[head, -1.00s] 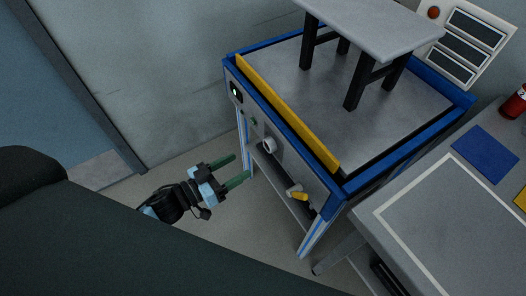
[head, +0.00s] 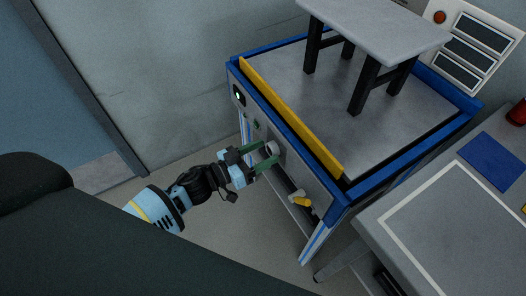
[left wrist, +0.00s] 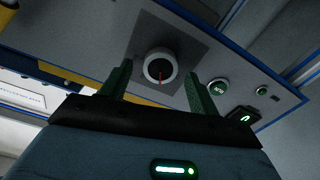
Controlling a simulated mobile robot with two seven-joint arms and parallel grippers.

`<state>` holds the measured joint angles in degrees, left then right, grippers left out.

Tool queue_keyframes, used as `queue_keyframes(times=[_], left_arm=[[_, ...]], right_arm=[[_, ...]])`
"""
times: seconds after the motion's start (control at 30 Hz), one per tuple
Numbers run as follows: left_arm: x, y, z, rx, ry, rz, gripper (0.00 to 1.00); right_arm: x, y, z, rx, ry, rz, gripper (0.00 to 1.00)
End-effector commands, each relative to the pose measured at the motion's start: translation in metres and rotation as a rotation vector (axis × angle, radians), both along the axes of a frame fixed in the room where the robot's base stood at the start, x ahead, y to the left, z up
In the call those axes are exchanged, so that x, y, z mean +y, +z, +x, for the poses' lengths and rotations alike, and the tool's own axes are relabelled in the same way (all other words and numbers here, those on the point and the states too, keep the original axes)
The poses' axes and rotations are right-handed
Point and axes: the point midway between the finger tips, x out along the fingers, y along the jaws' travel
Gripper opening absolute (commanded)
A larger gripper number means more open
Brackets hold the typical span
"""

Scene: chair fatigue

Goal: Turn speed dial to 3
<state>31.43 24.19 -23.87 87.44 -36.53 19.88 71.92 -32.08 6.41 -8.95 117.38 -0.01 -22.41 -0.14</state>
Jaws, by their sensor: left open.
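The speed dial (head: 272,148) is a round light knob on the front panel of the blue-edged test machine. In the left wrist view the dial (left wrist: 160,67) has a red pointer line on its dark face and sits on a grey square plate. No numbers can be read around it. My left gripper (head: 268,157) is open, its two green fingers reaching to either side of the dial. In the left wrist view the fingers (left wrist: 157,90) stand apart with the dial between and beyond them; contact cannot be told. My right gripper is not in view.
A yellow-handled lever (head: 301,200) is lower on the panel. A yellow bar (head: 290,115) runs along the machine's front edge. A grey-topped table (head: 465,235) stands right.

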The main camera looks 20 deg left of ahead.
Motion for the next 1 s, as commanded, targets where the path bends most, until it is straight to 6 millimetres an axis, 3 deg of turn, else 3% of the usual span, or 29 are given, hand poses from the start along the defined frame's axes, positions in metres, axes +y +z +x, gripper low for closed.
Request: queue_keyframes(times=[0.37, 0.7, 1.0], left_arm=[[-0.0039, -0.0004, 0.0047, 0.001, 0.000, 0.001, 0.61], [-0.0037, -0.0003, 0.0045, 0.001, 0.000, 0.001, 0.17], [-0.0038, 0.0001, 0.0044, -0.021, 0.000, 0.028, 0.16]], right_arm=[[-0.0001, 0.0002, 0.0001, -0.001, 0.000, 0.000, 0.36], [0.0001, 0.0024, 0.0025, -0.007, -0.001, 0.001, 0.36], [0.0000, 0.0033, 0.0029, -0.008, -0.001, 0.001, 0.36]])
